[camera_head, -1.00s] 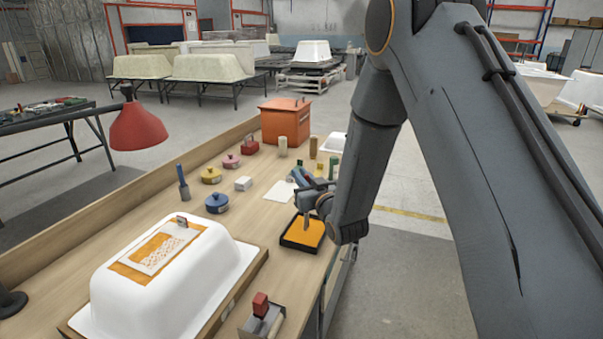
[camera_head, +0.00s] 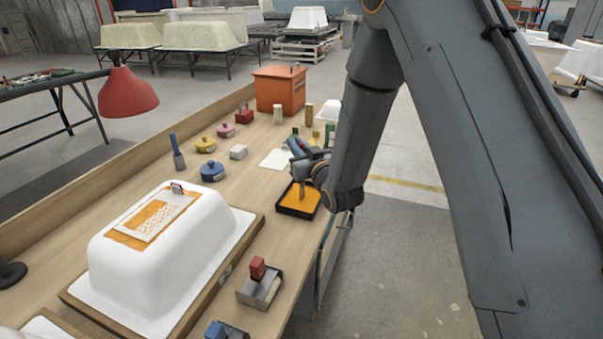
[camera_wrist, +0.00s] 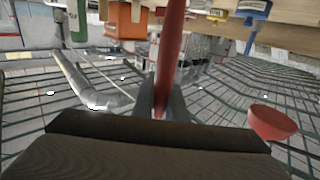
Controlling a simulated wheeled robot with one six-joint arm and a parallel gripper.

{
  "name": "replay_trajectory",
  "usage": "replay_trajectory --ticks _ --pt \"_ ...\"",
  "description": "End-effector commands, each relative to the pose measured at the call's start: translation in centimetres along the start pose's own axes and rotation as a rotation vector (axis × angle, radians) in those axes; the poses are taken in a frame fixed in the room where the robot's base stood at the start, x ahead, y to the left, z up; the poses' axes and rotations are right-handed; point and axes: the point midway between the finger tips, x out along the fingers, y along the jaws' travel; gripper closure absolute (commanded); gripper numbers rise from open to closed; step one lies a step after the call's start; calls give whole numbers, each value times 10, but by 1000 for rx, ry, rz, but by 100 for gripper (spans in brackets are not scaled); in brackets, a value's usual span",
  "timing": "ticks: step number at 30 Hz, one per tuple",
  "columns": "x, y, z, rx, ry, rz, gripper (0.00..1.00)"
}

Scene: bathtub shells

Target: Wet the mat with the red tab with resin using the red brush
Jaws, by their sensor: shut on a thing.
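My gripper (camera_head: 303,170) is over the black tray (camera_head: 284,210) of orange resin (camera_head: 296,204). It is shut on the red brush, whose red handle (camera_wrist: 171,45) stands between the fingers in the wrist view. The brush's lower end (camera_head: 302,188) reaches down to the resin; whether it touches is hard to tell. A pale mat (camera_head: 172,213) lies on top of the white upturned tub shell (camera_head: 190,250), with a small tab (camera_head: 177,188) at its far end that looks reddish and grey. Orange patches show on and around the mat.
A red lamp (camera_head: 128,93) hangs over the bench's left side. Blue (camera_head: 212,171), yellow (camera_head: 206,145) and pink (camera_head: 226,130) pots stand behind the tub. A metal holder with a red block (camera_head: 257,268) is at the front edge. An orange box (camera_head: 280,88) stands at the back.

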Motion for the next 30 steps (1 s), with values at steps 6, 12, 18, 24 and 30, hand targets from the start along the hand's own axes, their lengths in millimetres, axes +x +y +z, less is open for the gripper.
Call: replay_trajectory --ticks 6,12,18,24,30 --pt "0 0 -22 0 2 0 100" --pt "0 0 -40 0 2 0 100" --pt "0 0 -57 0 2 0 100" --pt "0 0 -61 0 0 0 100" --pt "0 0 -60 0 0 0 100"
